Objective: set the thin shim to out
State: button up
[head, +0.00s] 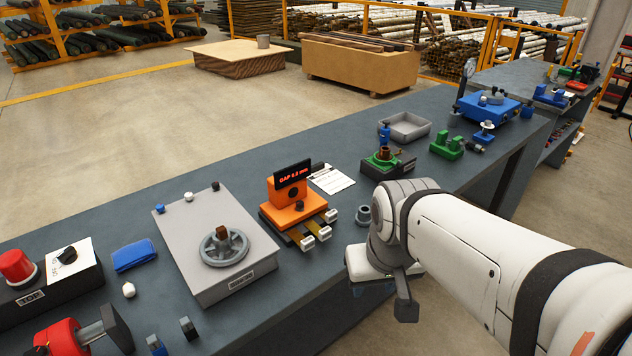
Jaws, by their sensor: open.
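The orange slotter unit (290,205) stands on the dark bench near the picture's middle, with a small display (293,175) that seems to read GAP 0.8 mm. Several brass-coloured shim strips with white end tabs stick out of its front right side. The tabs (308,243) are at slightly different reaches. I cannot tell which strip is the thin shim; no label on them is readable. My gripper (382,292) is at the bench's front edge, right of the shim tabs and apart from them. It is open, with nothing seen between its fingers; it is partly hidden by my wrist.
A grey box with a handwheel (224,247) stands left of the slotter. A small grey cup-like part (363,215) sits between the tabs and my wrist. A white paper (332,179) and a green fixture (386,160) are behind.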

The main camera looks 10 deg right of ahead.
aim_at(330, 216)
jog(key=z, duration=0.25)
jog(key=k, duration=1.1)
jog(key=z, duration=0.6)
jog(key=i, duration=1.35)
jog(key=u, duration=1)
jog(key=i, duration=0.55)
jog(key=u, duration=0.1)
jog(key=k, duration=0.8)
jog(key=u, duration=0.2)
jog(key=i, duration=0.7)
jog(key=u, duration=0.05)
